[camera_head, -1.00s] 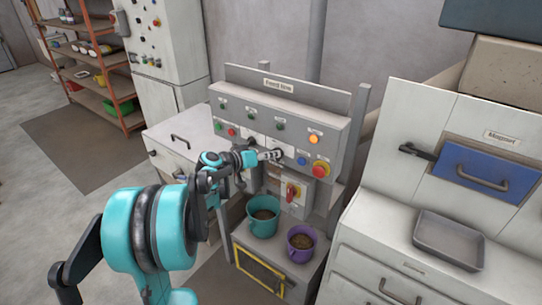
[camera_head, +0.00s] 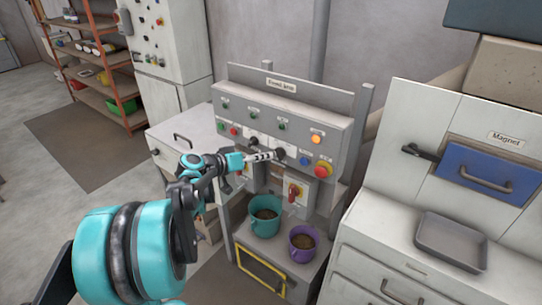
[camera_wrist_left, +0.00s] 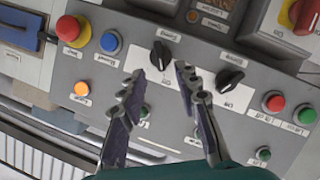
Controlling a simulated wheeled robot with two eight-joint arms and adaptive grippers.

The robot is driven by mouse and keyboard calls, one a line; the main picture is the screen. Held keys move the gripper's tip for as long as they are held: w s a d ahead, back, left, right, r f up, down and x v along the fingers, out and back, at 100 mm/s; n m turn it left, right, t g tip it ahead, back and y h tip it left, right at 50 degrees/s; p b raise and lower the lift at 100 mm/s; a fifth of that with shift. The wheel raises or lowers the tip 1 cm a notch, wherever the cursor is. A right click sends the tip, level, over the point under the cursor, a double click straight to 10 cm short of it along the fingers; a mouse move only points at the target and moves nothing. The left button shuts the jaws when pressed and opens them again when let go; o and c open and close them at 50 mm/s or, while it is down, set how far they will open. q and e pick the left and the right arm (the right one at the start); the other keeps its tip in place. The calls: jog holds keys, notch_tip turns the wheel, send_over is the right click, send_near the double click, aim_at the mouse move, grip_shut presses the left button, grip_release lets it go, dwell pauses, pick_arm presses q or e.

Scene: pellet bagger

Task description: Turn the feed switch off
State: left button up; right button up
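The grey control panel (camera_head: 240,118) carries two black rotary knobs. In the left wrist view, one black knob (camera_wrist_left: 160,55) sits just beyond and between my left fingertips, near the blue button. It also shows in the head view (camera_head: 280,152). The second black knob (camera_wrist_left: 230,78) is to the right of the right finger, its handle tilted. The small labels are too unclear to tell which is the feed switch. My left gripper (camera_wrist_left: 159,73) is open and empty, its tips close to the first knob; I cannot tell whether they touch. My right gripper is not in view.
A red mushroom button (camera_wrist_left: 72,30), blue button (camera_wrist_left: 111,42) and orange lamp (camera_wrist_left: 82,90) lie close by. A red rotary switch (camera_head: 293,191) is on a box below. Teal (camera_head: 264,225) and purple (camera_head: 302,252) buckets stand underneath. A grey tray (camera_head: 450,240) is on the right counter.

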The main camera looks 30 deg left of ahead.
pick_arm(q)
jog(key=v, duration=0.5)
jog(key=shift+s+a+r, duration=0.1)
jog(key=shift+s, duration=0.15)
jog(key=s+d+f+m+g+b, duration=0.1)
jog(key=s+d+f+g, duration=0.2)
jog(key=d, duration=0.6)
jog(key=s+d+f+g+b, duration=0.2)
jog(key=d+f, duration=0.2)
jog(key=d, duration=0.5)
jog(key=s+d+f+m+y+b, duration=0.1)
jog(key=s+d+f+y, duration=0.1)
jog(key=s, duration=0.4)
jog(key=s+d+f+m+g+y+b, duration=0.1)
jog(key=s+d+f+y, duration=0.1)
jog(key=s+d+f, duration=0.3)
jog(key=shift+s+d+f, duration=0.15)
jog(key=shift+s+f, duration=0.8)
jog(key=shift+s, duration=0.1)
